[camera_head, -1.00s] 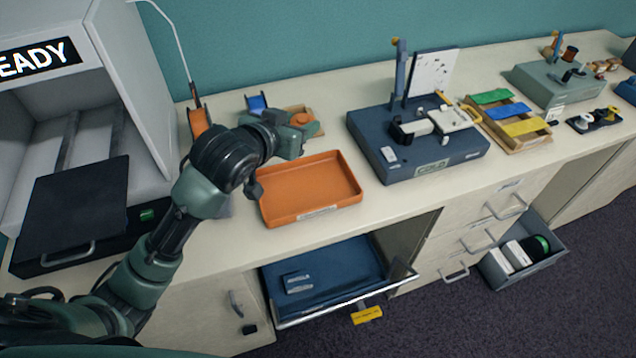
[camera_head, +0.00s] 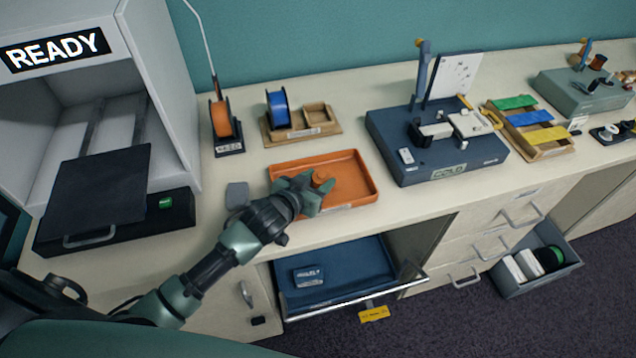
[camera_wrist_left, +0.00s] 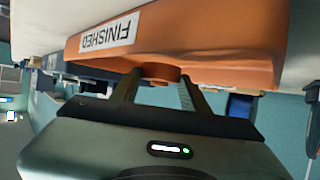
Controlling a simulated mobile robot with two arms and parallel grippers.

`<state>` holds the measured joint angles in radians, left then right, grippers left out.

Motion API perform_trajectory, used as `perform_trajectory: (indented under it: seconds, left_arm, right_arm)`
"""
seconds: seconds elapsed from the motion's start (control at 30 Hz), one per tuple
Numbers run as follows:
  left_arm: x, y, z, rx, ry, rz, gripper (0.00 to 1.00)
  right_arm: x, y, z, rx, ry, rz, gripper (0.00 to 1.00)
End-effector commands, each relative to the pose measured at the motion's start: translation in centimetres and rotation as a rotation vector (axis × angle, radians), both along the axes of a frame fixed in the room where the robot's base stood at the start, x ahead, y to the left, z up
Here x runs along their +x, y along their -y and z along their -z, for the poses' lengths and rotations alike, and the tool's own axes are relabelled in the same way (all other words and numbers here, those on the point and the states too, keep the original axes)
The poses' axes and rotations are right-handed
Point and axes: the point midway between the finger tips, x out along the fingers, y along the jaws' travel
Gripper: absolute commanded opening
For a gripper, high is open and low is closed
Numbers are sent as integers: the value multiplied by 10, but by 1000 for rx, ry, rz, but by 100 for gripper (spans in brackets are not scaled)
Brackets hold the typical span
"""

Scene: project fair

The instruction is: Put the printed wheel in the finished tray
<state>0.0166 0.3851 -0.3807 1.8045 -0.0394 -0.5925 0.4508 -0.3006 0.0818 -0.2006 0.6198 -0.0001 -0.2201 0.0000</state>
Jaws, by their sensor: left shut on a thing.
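The printed wheel is a small orange round piece (camera_head: 322,179), held between the fingertips of my left gripper (camera_head: 316,188). In the left wrist view the wheel (camera_wrist_left: 160,73) shows between the two fingers, partly hidden against the tray of the same colour. The finished tray (camera_head: 365,178) is a shallow orange tray on the counter, and its FINISHED label (camera_wrist_left: 108,33) shows in the left wrist view. My left gripper is over the tray's near left part. I cannot tell whether the wheel touches the tray floor. My right gripper is not in view.
A wooden holder (camera_head: 300,133) with a blue spool (camera_head: 277,108) and an empty square pocket stands behind the tray. An orange spool (camera_head: 222,118) is left of it. A dark blue fixture (camera_head: 450,165) stands to the right. An open drawer (camera_head: 350,262) is below the counter.

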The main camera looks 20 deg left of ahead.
Motion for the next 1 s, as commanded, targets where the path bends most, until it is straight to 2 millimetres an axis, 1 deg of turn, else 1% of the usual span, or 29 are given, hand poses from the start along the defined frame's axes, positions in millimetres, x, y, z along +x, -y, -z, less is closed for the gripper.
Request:
perform_trajectory:
  seconds: [0.03,0.13,0.4,0.53,0.57,0.6,0.63,0.9,1.0]
  left_arm:
    - [0,0,8,-1,-2,0,7]
    - [0,0,16,0,0,1,7]
    - [0,0,17,0,1,1,7]
    - [0,0,21,0,0,1,7]
    - [0,0,21,0,0,1,48]
    - [0,0,20,-1,1,1,59]
    - [0,0,20,0,0,1,67]
    - [0,0,20,0,1,1,67]
    - [0,0,16,0,1,1,67]
  right_arm:
    - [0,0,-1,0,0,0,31]
    - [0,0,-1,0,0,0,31]
    - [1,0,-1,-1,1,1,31]
    - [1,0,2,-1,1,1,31]
    - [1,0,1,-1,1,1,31]
    - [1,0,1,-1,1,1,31]
    - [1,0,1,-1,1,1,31]
    - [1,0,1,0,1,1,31]
    - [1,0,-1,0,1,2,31]
